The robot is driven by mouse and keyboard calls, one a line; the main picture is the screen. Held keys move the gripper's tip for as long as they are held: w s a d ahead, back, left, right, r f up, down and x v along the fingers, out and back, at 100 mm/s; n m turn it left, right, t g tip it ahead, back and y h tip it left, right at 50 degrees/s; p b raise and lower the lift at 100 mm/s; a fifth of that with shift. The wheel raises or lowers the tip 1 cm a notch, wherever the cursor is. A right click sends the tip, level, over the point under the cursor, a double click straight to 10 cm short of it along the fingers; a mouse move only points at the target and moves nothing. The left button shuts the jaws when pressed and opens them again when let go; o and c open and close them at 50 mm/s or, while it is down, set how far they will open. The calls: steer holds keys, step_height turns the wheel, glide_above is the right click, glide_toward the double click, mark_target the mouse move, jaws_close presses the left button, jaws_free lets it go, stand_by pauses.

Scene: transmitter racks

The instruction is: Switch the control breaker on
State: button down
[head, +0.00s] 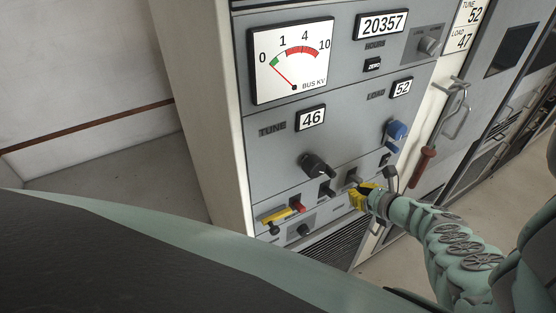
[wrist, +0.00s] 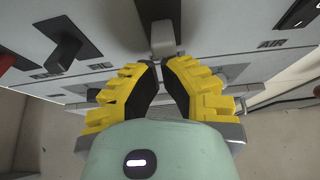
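My gripper (head: 358,192) has yellow fingers and is at the lower row of switches on the grey cabinet front. In the wrist view, its fingertips (wrist: 161,65) are close together with a narrow gap between them. A pale grey switch lever (wrist: 163,38) stands right at the fingertips; I cannot tell whether they touch it. The grey lever also shows beside the fingers in the head view (head: 354,176). A black switch lever (wrist: 65,45) is to its left. No readable label names the control breaker.
A yellow lever (head: 277,215), a red switch (head: 298,206) and a black switch (head: 326,189) sit left of my gripper. A black tune knob (head: 317,164) and a blue load knob (head: 396,130) are above. A red-handled hook (head: 423,165) hangs at the right.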

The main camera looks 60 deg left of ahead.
steer(key=shift+d+r+p, duration=0.1)
steer(key=shift+r+p, duration=0.6)
steer(key=shift+p, duration=0.15)
steer(key=shift+s+f+b, duration=0.1)
steer(key=shift+f+b, duration=0.35)
steer(key=shift+f, duration=0.05)
steer(key=f+v, duration=0.1)
steer(key=v, duration=0.8)
steer(key=shift+d, duration=0.7)
steer(key=shift+f, duration=0.1)
